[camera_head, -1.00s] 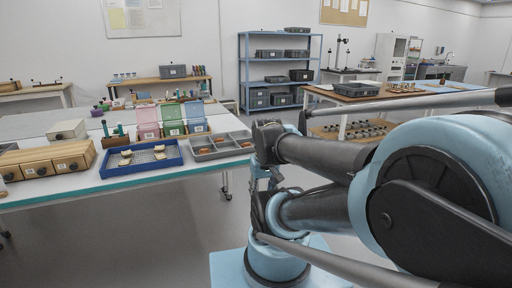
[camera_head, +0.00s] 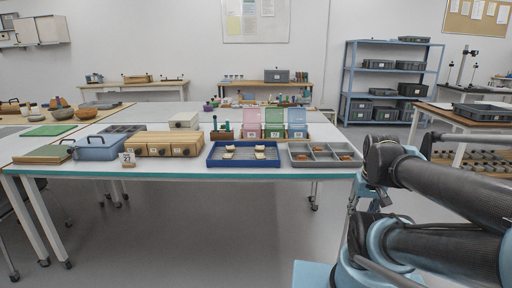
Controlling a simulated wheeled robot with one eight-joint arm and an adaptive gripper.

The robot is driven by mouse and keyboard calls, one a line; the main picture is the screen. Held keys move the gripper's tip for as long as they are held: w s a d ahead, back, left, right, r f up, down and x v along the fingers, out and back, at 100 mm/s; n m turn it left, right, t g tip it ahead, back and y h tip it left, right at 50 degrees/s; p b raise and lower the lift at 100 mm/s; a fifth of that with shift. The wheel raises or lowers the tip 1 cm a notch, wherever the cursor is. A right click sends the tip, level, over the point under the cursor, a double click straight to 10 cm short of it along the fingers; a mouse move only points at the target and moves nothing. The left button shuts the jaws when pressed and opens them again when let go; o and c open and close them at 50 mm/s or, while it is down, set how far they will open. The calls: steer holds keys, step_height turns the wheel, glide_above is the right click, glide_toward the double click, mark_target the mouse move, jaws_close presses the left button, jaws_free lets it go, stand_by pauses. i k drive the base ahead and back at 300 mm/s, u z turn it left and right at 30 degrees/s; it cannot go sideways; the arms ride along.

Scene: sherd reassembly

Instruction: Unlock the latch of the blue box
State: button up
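Another blue container (camera_head: 97,150), lower and wider, stands at the left of the table, so I cannot tell from sight alone which one the task names. My arm fills the lower right, away from the boxes. My gripper does not show.
A blue tray (camera_head: 214,163) with pale sherds and a grey divided tray (camera_head: 295,163) lie in front of the coloured boxes. Wooden drawers (camera_head: 160,140) stand left of them. A blue shelf rack (camera_head: 348,86) is behind. The floor before the table is clear.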

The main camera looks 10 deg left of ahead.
mark_target(69, 151)
steer(key=u, duration=2.2)
